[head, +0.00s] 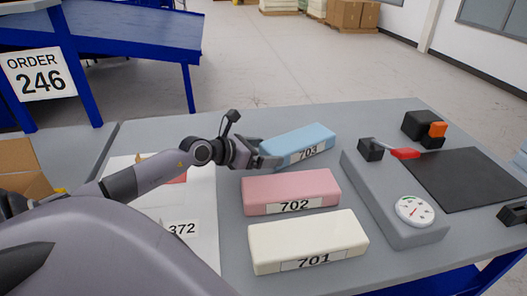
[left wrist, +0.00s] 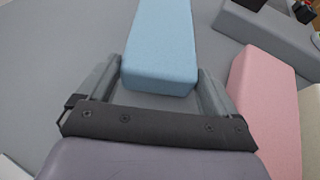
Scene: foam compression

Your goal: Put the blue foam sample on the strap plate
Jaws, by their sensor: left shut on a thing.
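The blue foam sample (head: 298,143), labelled 703, is the farthest of three foam blocks on the grey table in the head view. My left gripper (head: 266,156) is shut on its near left end. In the left wrist view the blue foam sample (left wrist: 160,45) lies between the two fingers and points away from the wrist. I cannot tell whether it is clear of the tabletop. A flat dark plate (head: 470,180), which looks like the strap plate, lies at the right, with black blocks at its edges and an orange part at its far left corner. My right gripper is not in view.
A pink block (head: 290,190) labelled 702 and a white block (head: 308,243) labelled 701 lie nearer. A grey gauge device (head: 395,205) with a dial and red lever stands between the blocks and the dark plate. A white sheet (head: 200,215) lies at left.

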